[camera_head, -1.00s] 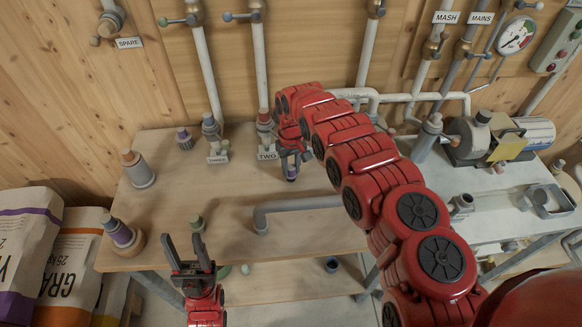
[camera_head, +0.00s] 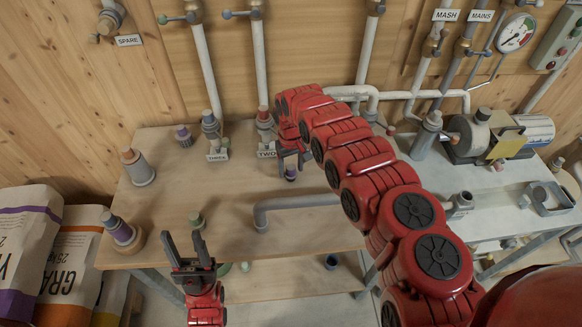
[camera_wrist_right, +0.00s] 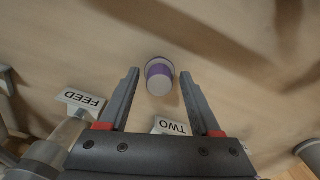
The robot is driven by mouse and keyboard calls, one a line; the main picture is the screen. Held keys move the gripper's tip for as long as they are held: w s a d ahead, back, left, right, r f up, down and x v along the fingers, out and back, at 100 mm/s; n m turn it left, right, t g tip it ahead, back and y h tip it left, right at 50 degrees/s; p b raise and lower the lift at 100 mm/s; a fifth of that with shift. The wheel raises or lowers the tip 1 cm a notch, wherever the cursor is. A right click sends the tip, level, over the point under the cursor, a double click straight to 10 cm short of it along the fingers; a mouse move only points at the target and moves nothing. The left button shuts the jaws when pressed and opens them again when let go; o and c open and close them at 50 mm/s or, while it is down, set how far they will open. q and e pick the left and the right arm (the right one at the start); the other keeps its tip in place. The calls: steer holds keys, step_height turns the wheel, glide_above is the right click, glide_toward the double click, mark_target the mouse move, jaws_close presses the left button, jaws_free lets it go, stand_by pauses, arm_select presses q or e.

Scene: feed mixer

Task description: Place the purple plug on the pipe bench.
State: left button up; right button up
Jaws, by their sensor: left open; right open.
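A purple plug (camera_head: 290,175) with a pale top is at the pipe bench (camera_head: 230,185), in front of the pipe labelled TWO. My right gripper (camera_head: 291,158) is open above it. In the right wrist view the plug (camera_wrist_right: 159,76) shows between and just past the two spread fingertips, with clear gaps on both sides and bench surface around it. It appears to rest on the bench. Another purple plug (camera_head: 184,134) stands at the back left of the bench. My left gripper (camera_head: 188,247) is open and empty at the bench's front edge.
Pipe stubs labelled THREE (camera_head: 212,130) and TWO (camera_head: 265,130) stand along the back. A pump (camera_head: 480,138) is at right. The bench middle is clear.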

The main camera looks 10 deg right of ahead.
mark_target(291, 167)
steer(key=shift+r, duration=0.3)
steer(key=shift+r+b, duration=0.35)
step_height(291, 167, up, 8)
steer(key=shift+f+b, duration=0.25)
steer(key=shift+b, duration=0.9)
step_height(291, 167, up, 3)
steer(key=shift+r+p, duration=0.2)
steer(key=shift+p, duration=0.5)
